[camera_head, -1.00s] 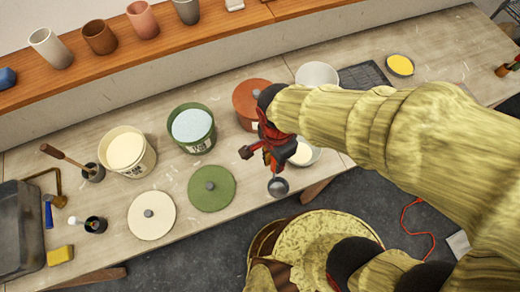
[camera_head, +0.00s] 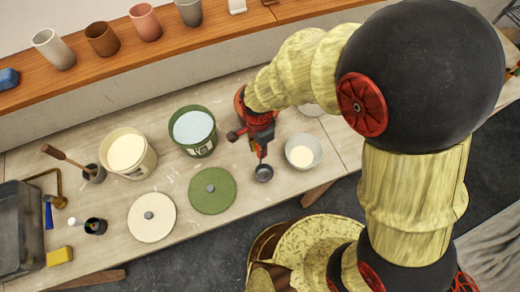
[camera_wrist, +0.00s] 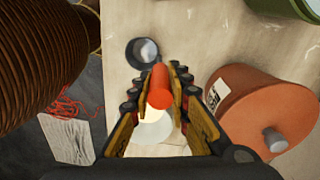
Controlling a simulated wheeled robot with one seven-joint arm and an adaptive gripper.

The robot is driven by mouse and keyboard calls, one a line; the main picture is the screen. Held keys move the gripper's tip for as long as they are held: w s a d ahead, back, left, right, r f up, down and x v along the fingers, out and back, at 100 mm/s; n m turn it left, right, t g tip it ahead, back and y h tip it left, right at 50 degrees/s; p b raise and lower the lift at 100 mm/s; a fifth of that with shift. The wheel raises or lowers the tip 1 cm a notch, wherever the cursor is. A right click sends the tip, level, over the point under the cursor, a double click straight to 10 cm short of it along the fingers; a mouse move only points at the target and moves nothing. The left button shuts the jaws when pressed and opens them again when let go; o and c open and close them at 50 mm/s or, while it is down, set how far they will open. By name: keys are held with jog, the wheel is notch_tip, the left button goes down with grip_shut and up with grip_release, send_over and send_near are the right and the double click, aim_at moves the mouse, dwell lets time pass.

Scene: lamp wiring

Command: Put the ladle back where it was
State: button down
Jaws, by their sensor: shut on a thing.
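My gripper (camera_head: 258,136) is shut on the ladle's orange handle (camera_wrist: 161,84); in the wrist view the fingers (camera_wrist: 160,78) close on both sides of it. The ladle's small dark grey cup (camera_head: 264,173) hangs below the gripper, near the table's front edge and between the green lid and a white bowl. The cup also shows in the wrist view (camera_wrist: 143,51), beyond the fingertips. I cannot tell whether the cup touches the table.
The white bowl (camera_head: 303,151) with cream contents stands right of the ladle. A lidded orange bucket (camera_wrist: 262,112) stands close by, mostly hidden in the head view. The green bucket (camera_head: 193,131), green lid (camera_head: 212,191), cream bucket (camera_head: 127,152) and cream lid (camera_head: 152,217) are left.

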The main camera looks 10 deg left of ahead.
jog(key=shift+f, duration=0.8)
jog(key=c, duration=1.7)
grip_release()
jog(key=shift+f, duration=0.15)
jog(key=r, duration=1.2)
jog(key=shift+w+a+r, duration=0.2)
jog(key=shift+w, duration=0.05)
